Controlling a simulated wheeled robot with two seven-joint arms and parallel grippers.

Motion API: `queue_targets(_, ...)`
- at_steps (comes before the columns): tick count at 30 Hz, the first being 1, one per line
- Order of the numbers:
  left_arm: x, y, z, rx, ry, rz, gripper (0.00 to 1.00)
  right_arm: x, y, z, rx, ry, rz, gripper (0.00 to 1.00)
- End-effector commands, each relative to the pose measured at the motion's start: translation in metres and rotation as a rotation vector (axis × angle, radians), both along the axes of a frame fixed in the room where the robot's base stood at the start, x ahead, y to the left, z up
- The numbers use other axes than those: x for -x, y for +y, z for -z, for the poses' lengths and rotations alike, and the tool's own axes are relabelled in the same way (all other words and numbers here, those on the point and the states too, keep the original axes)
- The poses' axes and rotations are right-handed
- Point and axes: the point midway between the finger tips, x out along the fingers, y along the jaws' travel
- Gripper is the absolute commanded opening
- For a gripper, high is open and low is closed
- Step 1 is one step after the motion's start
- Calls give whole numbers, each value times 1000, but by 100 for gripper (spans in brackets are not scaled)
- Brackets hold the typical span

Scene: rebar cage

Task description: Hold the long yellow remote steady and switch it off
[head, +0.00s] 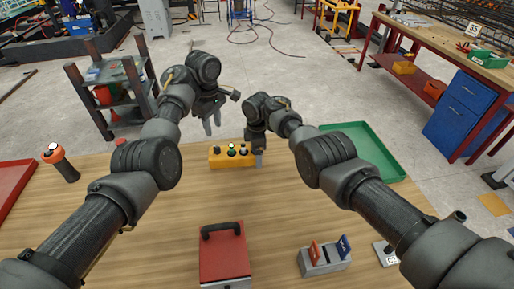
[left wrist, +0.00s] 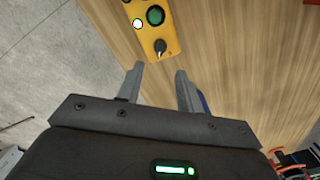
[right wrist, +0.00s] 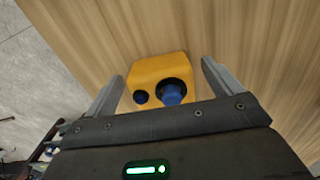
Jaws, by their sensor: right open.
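The long yellow remote (head: 217,158) lies near the far edge of the wooden table, with several buttons on top. The left wrist view shows one end of it (left wrist: 165,34), with a black rotary knob, a green button and a white one. My left gripper (head: 212,123) is open and empty above the far side of the remote, its fingers apart from it. My right gripper (head: 257,156) is at the remote's right end.
A green tray (head: 392,168) is at the right, a red tray (head: 10,186) at the left beside an orange-topped cylinder (head: 62,163). A red box with a black handle (head: 223,262) and a grey card holder (head: 326,263) stand in front. The table's middle is clear.

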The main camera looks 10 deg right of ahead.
Motion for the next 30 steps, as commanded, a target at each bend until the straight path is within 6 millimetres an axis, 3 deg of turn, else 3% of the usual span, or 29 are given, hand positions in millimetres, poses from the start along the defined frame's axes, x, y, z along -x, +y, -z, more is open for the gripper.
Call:
queue_targets(4, 0, 0, 0, 0, 0, 0, 36, 0, 0, 0, 0, 0, 0, 90)
queue_targets(18, 0, 0, 0, 0, 0, 0, 35, 0, 0, 0, 0, 0, 0, 30)
queue_targets(23, -4, 6, 4, 8, -27, 37, 14, 0, 0, 0, 0, 0, 0, 30)
queue_targets(26, -13, 20, 12, 23, -98, 138, 1, 0, 0, 0, 0, 0, 1, 30)
queue_targets(30, -29, 52, 27, 6, -278, 409, 0, 0, 0, 0, 0, 0, 1, 30)
